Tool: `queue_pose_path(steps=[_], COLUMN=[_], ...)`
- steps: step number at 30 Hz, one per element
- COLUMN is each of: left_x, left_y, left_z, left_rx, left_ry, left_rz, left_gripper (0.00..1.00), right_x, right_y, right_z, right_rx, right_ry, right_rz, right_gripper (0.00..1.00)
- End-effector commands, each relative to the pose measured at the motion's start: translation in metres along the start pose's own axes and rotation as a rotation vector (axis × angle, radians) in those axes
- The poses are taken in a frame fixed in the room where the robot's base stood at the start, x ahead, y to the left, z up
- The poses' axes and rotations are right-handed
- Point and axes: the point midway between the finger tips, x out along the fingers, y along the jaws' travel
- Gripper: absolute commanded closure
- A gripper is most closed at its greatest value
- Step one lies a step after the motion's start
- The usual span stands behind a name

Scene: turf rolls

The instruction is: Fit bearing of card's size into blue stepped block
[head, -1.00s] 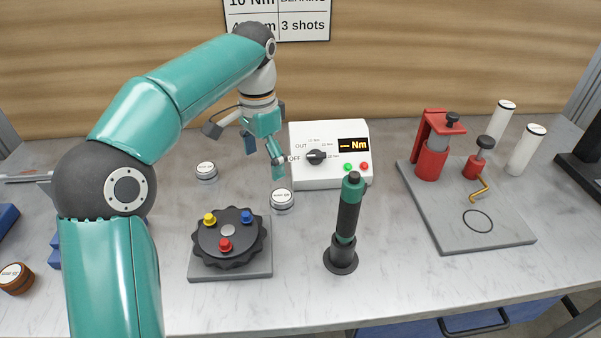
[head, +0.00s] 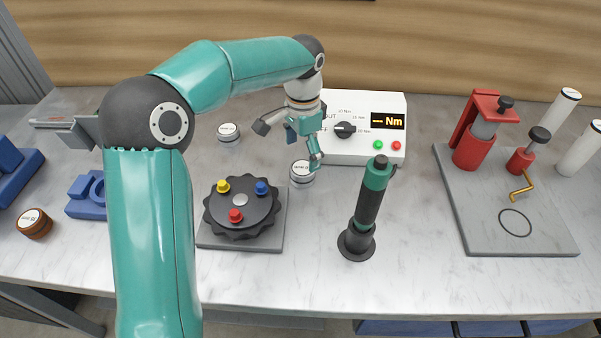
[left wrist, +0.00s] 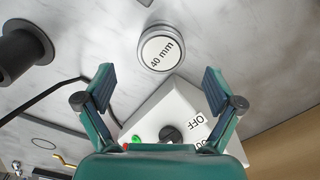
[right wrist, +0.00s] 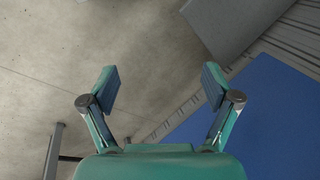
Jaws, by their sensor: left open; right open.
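A silver round bearing (head: 302,174) stands on the table in front of the control box; its lid reads "40 mm" in the left wrist view (left wrist: 160,53). A second silver bearing (head: 228,132) stands further left, its label too small to read. My left gripper (head: 291,140) is open and empty above and behind the 40 mm bearing, apart from it. A blue block (head: 84,208) with a round recess lies at the left, partly hidden by my left arm; its steps are not clear. The card's face is out of view. My right gripper (right wrist: 160,90) is open and empty over the floor.
A black knob fixture (head: 240,208) with coloured buttons and an upright screwdriver (head: 368,210) stand in front. The control box (head: 365,125) is behind. A grey board (head: 480,215) with red tools is at right. A brown-sided disc (head: 34,223) and another blue object (head: 15,170) are at left.

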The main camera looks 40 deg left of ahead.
Motion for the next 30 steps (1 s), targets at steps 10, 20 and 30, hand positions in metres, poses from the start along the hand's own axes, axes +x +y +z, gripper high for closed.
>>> queue_pose_path(steps=[10, 20, 30], left_x=[0.031, 0.058, 0.057], left_y=[-0.001, -0.001, -0.002], left_z=[0.0, -0.001, 0.0], left_rx=[0.002, 0.0, 0.0], left_ry=[-0.004, 0.0, 0.001], left_rz=[0.002, 0.001, 0.0], left_gripper=[0.07, 0.07, 0.41], right_x=[-0.005, -0.006, -0.006], right_y=[-0.002, -0.002, -0.002], right_z=[0.0, 0.0, 0.0], right_rx=[0.0, 0.0, 0.0], right_ry=[0.0, 0.0, 0.0], right_rz=[0.0, 0.0, 0.0], right_gripper=[0.12, 0.12, 0.12])
